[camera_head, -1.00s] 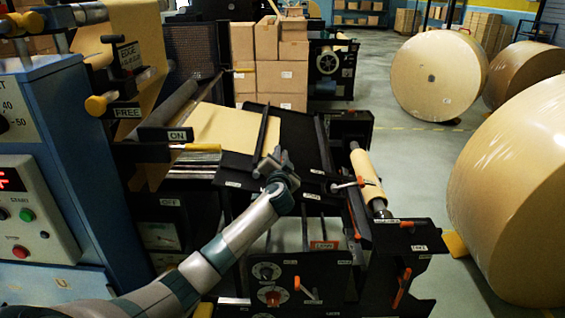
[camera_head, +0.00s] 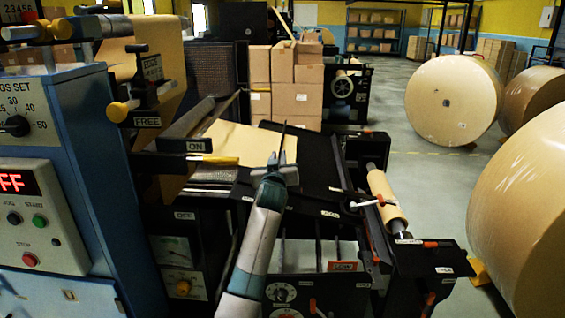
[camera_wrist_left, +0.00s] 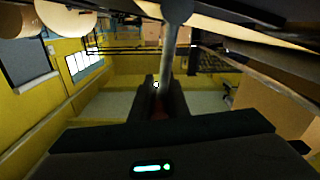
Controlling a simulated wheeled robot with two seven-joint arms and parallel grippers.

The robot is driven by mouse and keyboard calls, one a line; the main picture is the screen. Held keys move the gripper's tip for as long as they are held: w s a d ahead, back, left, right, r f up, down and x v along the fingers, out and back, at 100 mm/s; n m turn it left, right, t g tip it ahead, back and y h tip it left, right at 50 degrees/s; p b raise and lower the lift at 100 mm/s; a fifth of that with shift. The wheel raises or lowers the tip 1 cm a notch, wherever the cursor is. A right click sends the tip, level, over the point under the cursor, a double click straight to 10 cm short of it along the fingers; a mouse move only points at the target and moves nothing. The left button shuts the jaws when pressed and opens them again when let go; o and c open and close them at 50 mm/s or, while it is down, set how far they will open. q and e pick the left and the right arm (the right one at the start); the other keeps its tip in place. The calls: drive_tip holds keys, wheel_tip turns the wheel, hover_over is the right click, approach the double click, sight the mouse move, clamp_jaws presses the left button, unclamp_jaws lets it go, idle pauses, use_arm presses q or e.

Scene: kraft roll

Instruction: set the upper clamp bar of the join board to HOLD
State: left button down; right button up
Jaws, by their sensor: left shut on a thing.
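The join board (camera_head: 318,160) is a dark sloping panel with a kraft sheet (camera_head: 235,141) on its left part. The upper clamp bar (camera_head: 283,138) is a thin dark bar standing out over the board; my gripper and forearm hide its near part. My left gripper (camera_head: 279,167) is at the near end of this bar and shut on it. In the left wrist view a rod-like grey piece (camera_wrist_left: 169,50) runs up from between the jaws (camera_wrist_left: 157,92). I cannot read a HOLD label. My right gripper is in neither view.
A blue control cabinet (camera_head: 75,130) stands at the left. Large rolls (camera_head: 455,100) stand on the floor at right. Stacked cartons (camera_head: 297,85) are behind.

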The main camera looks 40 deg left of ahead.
use_arm(q)
drive_tip(key=shift+s+a+n, duration=0.2)
drive_tip(key=shift+a+n, duration=0.1)
drive_tip(key=shift+n, duration=0.1)
drive_tip(key=shift+s+a, duration=0.1)
drive_tip(key=shift+a, duration=0.05)
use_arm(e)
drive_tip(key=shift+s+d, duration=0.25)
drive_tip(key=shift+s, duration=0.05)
use_arm(q)
drive_tip(key=c, duration=1.7)
unclamp_jaws()
drive_tip(key=shift+a, duration=0.1)
drive_tip(key=shift+s, duration=0.1)
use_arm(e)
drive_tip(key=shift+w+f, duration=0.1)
